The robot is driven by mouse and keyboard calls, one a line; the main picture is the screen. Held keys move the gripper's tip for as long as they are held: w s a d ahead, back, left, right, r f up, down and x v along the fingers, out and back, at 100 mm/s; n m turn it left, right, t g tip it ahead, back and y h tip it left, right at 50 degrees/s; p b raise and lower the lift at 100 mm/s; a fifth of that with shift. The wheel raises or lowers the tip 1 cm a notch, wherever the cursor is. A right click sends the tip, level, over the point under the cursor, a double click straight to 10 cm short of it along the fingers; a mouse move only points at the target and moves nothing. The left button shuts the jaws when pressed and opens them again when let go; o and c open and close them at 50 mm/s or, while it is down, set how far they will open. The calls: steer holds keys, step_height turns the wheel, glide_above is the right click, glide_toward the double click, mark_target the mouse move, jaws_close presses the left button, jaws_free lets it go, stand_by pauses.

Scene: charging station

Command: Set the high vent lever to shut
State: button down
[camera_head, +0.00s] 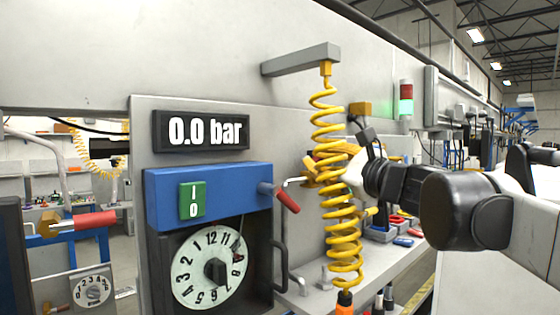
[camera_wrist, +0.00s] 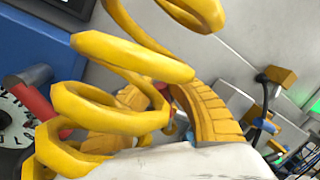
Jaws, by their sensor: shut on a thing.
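A red-handled lever (camera_head: 287,198) sticks out from the right side of the blue box, its handle slanting down to the right. It also shows at the left of the wrist view (camera_wrist: 32,98). I cannot tell for sure that it is the high vent lever. My gripper (camera_head: 318,166) has yellow fingers and is right of the red handle, behind or among the coils of a yellow hose (camera_head: 345,257). In the wrist view the fingers (camera_wrist: 165,95) curve together, with loops of the hose (camera_wrist: 85,105) in front. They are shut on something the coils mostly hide.
The hose hangs from a grey bracket (camera_head: 301,59). Another red handle (camera_head: 95,221) is at far left. A cluttered bench lies right.

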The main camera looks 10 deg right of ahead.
step_height(320, 180, down, 6)
steer(key=s+a+n+y+b, duration=0.1)
steer(key=a+n+y+b, duration=0.1)
steer(key=n, duration=0.9)
steer(key=shift+s+r+n+g+y+b, duration=0.25)
steer(key=shift+g+y+b, duration=0.2)
steer(key=shift+b, duration=0.55)
steer(key=shift+f, duration=0.15)
steer(key=c, duration=1.3)
jaws_free()
steer(key=shift+c, duration=0.2)
steer(key=v, duration=1.2)
